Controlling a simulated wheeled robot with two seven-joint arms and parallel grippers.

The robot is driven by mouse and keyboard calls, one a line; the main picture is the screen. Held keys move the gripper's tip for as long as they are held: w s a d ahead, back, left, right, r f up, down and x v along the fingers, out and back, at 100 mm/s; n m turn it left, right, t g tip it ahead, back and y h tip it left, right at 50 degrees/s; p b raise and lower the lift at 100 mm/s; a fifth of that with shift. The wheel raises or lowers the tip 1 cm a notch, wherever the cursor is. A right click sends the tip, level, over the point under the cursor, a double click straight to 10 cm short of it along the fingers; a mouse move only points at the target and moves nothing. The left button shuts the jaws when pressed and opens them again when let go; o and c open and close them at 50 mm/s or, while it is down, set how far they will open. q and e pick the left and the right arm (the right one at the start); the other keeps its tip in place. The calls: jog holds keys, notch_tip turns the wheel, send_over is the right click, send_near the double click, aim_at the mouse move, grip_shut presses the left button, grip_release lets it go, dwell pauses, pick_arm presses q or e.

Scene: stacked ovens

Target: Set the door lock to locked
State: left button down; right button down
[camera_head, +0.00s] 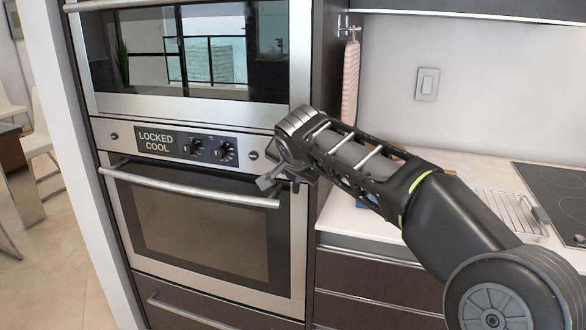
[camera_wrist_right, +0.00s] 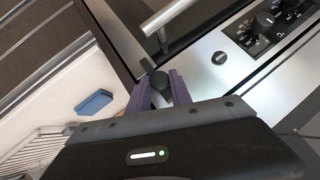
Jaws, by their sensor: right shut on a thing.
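The lower oven (camera_head: 200,220) has a display (camera_head: 156,142) on its panel that reads "LOCKED COOL". My right gripper (camera_head: 272,182) is at the right edge of this oven, close to the right end of the door handle (camera_head: 190,187). In the right wrist view its purple fingers (camera_wrist_right: 159,88) are shut on a small dark knob-like part, which looks like the door lock (camera_wrist_right: 160,80). The gripper largely hides this part in the head view. My left gripper is not in view.
Two black dials (camera_head: 210,150) and a small round button (camera_head: 253,155) sit on the panel. The upper oven (camera_head: 190,55) is above and a drawer (camera_head: 190,305) below. To the right, a counter (camera_head: 350,220) carries a wire rack (camera_head: 508,211) and a cooktop (camera_head: 560,190).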

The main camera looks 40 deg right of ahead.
jog(key=shift+f, duration=0.1)
dwell(0.3)
jog(key=c, duration=1.2)
grip_release()
jog(key=shift+o, duration=0.2)
jog(key=v, duration=0.8)
jog(key=shift+w, duration=0.1)
